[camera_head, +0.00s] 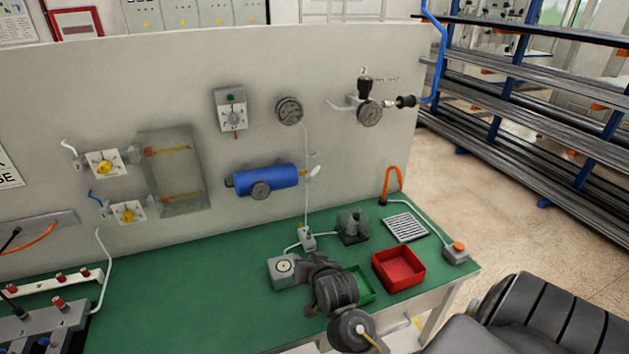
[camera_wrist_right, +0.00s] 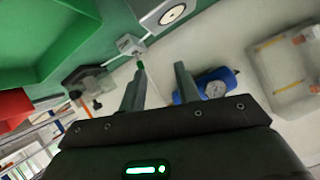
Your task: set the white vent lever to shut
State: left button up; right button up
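A small white lever (camera_head: 315,171) sits at the right end of the blue cylinder (camera_head: 268,179) on the upright panel. It looks tilted, and its exact setting is too small to read. The blue cylinder (camera_wrist_right: 203,86) shows in the wrist view beyond one finger; the lever cannot be made out there. My right gripper (camera_head: 318,260) is over the green bench, below and in front of the cylinder, apart from the lever. In the wrist view its two fingers (camera_wrist_right: 160,78) stand apart with nothing between them. My left gripper is not in view.
A red tray (camera_head: 399,268) and a green tray (camera_head: 362,287) lie close to my right arm. A grey box with a dial (camera_head: 285,269) stands left of it. A thin white pipe (camera_head: 306,190) runs down the panel beside the lever. The bench's left middle is clear.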

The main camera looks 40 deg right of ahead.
aim_at(316, 172)
jog(key=w+d+r+m+t+h, duration=0.2)
jog(key=w+d+r+m+h, duration=0.6)
jog(key=d+r, duration=0.45)
jog(key=shift+y, duration=0.3)
jog(key=p+x, duration=0.1)
jog(key=x, duration=0.2)
jog(key=p+x, duration=0.1)
jog(key=x, duration=0.2)
jog(key=w+a+p+x, duration=0.1)
jog(key=x, duration=0.2)
jog(key=shift+w+r, duration=0.25)
jog(key=shift+r, duration=0.1)
jog(key=shift+w+d+f, duration=0.1)
jog(key=shift+w+d, duration=0.2)
jog(key=shift+w, duration=0.15)
jog(key=shift+c, duration=0.3)
